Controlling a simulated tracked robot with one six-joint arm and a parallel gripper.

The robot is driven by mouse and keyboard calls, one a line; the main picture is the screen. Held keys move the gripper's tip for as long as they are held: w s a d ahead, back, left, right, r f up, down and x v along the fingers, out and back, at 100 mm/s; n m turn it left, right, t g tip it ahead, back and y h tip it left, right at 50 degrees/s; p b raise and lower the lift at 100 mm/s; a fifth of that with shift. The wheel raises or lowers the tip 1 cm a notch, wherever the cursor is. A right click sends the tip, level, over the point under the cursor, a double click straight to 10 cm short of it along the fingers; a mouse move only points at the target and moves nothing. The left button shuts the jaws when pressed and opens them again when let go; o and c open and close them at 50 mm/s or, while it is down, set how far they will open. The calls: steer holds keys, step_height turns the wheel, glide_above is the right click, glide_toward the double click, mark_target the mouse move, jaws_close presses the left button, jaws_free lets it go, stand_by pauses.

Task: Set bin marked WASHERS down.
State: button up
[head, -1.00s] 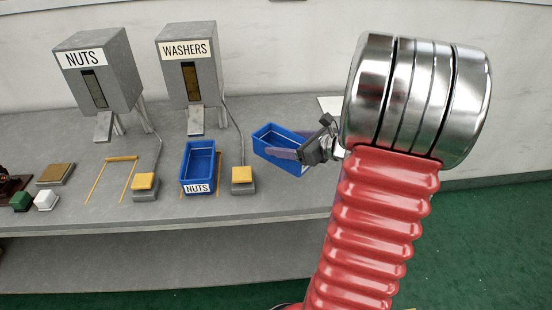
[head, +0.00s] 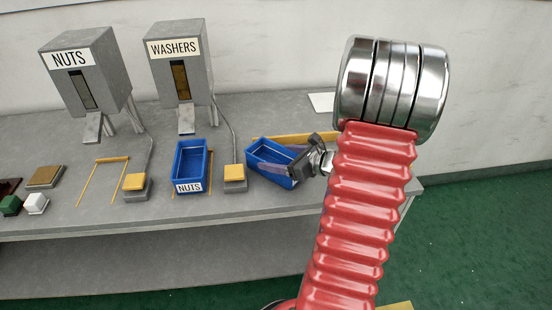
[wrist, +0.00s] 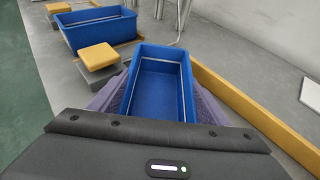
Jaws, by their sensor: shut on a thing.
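A blue bin (head: 262,151) is held by my gripper (head: 281,168) to the right of the WASHERS dispenser, at or just above the bench top. I cannot tell whether it touches the bench. No label shows on it. In the wrist view, the bin (wrist: 158,85) sits between the purple fingers of my gripper (wrist: 155,105), which are shut on its sides. It looks roughly level. A long yellow strip (wrist: 235,100) runs along its right side in the wrist view, close to it; the strip also shows behind the bin in the head view (head: 305,139).
Another blue bin, marked NUTS (head: 189,170), stands below the WASHERS dispenser (head: 180,65). A yellow button block (head: 234,173) stands between the two bins. The NUTS dispenser (head: 90,75) has an empty yellow outline (head: 100,180) before it. A white sheet (head: 321,102) lies at the back.

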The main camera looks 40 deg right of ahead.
steer(key=shift+f, duration=0.1)
steer(key=o, duration=1.2)
steer(key=shift+c, duration=0.2)
steer(key=v, duration=1.2)
steer(key=shift+a, duration=0.15)
